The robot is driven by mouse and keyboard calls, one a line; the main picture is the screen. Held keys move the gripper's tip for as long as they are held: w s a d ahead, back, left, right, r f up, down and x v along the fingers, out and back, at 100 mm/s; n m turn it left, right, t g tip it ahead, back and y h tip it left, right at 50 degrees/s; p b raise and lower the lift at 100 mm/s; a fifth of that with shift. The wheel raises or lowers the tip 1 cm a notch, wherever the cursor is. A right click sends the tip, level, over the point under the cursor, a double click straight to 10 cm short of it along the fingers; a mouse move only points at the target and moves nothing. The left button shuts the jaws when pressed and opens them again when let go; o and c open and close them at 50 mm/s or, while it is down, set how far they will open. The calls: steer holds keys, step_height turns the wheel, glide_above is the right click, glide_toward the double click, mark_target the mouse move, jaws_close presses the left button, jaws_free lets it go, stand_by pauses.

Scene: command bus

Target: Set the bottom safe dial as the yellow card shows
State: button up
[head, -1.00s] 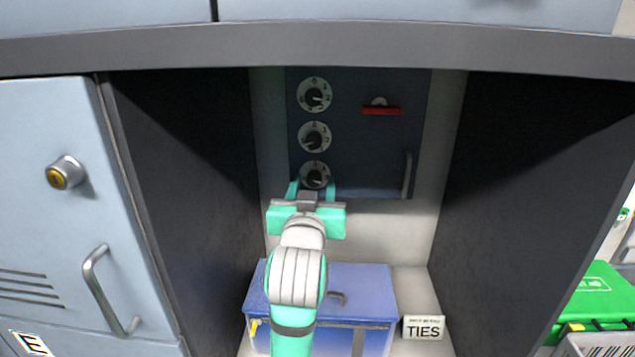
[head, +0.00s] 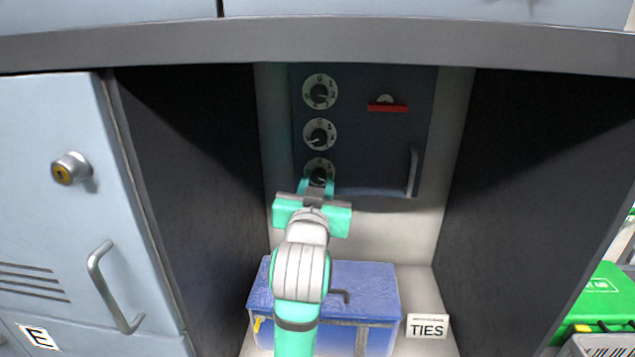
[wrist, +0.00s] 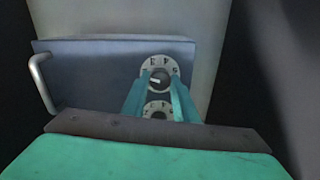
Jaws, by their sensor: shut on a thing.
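The safe (head: 365,150) is a dark blue door with three dials stacked on its left side. The bottom safe dial (head: 319,163) has a pale numbered ring and a dark knob. My gripper (head: 318,182) reaches it from below, its teal fingers shut on the knob and hiding its lower part. The wrist view, turned upside down, shows the bottom dial (wrist: 159,64) with a finger on each side of its knob. A pale mark on the knob points roughly left there. The yellow card is not in view.
The middle dial (head: 320,134) and top dial (head: 320,92) sit above. A handle (head: 412,170) and red slot piece (head: 387,107) are to the right. A blue box (head: 350,280) and TIES sign (head: 427,326) stand below. Dark walls flank the recess.

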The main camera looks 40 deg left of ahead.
steer(key=m, duration=0.5)
steer(key=shift+m, duration=1.8)
steer(key=o, duration=1.1)
steer(key=shift+c, duration=0.2)
steer(key=shift+w, duration=0.1)
